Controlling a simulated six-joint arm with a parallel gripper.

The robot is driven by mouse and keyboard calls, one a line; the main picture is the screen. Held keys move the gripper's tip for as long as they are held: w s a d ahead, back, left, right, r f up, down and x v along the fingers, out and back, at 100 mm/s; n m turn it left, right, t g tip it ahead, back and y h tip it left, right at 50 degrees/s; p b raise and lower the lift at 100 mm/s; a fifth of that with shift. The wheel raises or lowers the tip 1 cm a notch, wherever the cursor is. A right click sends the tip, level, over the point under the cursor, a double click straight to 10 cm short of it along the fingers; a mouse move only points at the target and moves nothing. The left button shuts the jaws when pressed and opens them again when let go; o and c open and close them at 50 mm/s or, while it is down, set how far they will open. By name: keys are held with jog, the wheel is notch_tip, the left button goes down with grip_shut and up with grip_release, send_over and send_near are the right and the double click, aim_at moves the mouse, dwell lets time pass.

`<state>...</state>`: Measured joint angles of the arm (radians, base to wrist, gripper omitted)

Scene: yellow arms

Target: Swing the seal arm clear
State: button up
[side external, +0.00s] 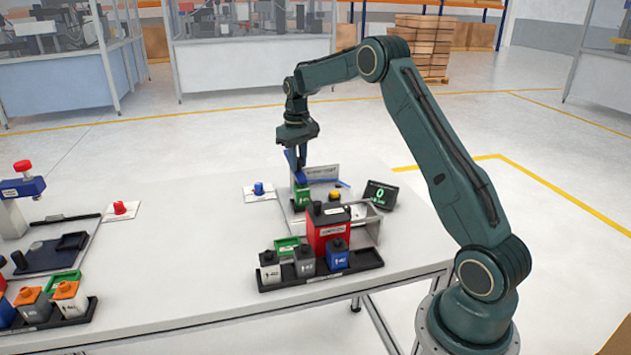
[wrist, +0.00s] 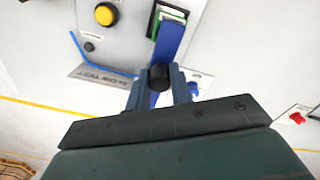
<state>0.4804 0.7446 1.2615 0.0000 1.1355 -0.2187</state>
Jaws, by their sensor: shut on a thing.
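The seal arm is a blue bar (wrist: 172,42) with a black knob (wrist: 159,77) at its end in the wrist view. My gripper (wrist: 160,86) is shut on this knob, one finger on each side. The bar reaches from the knob over a green and white block in a dark holder (wrist: 168,14). In the side view my gripper (side external: 297,163) points down at the blue arm (side external: 290,159), above the green block (side external: 301,195) on the test station. The knob is hidden there by my gripper.
The station has a yellow button (side external: 335,196), an upright sign plate (side external: 322,172) and a display (side external: 380,195) reading 0. A red box (side external: 327,235) and a black tray (side external: 320,281) with several small blocks stand in front. A blue button (side external: 258,188) is left of the station.

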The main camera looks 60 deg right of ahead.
jog(key=shift+s+d, duration=0.4)
jog(key=shift+d, duration=0.25)
dwell(0.3)
jog(key=shift+s+d, duration=0.25)
jog(key=shift+d, duration=0.4)
jog(key=shift+s+d, duration=0.1)
jog(key=shift+d, duration=0.4)
dwell(0.5)
